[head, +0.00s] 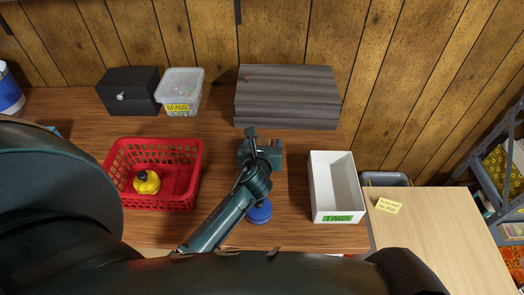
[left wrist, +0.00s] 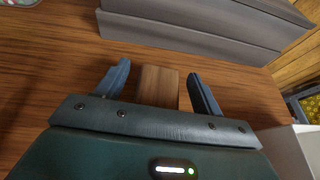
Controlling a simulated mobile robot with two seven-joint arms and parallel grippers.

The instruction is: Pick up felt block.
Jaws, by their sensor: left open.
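A small brown, wood-toned block (left wrist: 158,86), the only block-like thing near my gripper and likely the felt block, sits on the wooden table. In the left wrist view it lies between the two fingers of my left gripper (left wrist: 158,88), with a gap showing on both sides. Its near end is hidden by the gripper body. In the head view my left gripper (head: 263,146) is over the middle of the table, open, and I cannot make out the block there. My right gripper does not show.
A grey ridged panel (head: 286,98) lies behind the gripper. A white TAGS box (head: 338,208) stands right, a red basket (head: 188,188) with a yellow thing (head: 146,182) left. A blue round thing (head: 259,212) is beside my arm. A BEADS tub (head: 181,88) and dark box (head: 128,90) stand behind.

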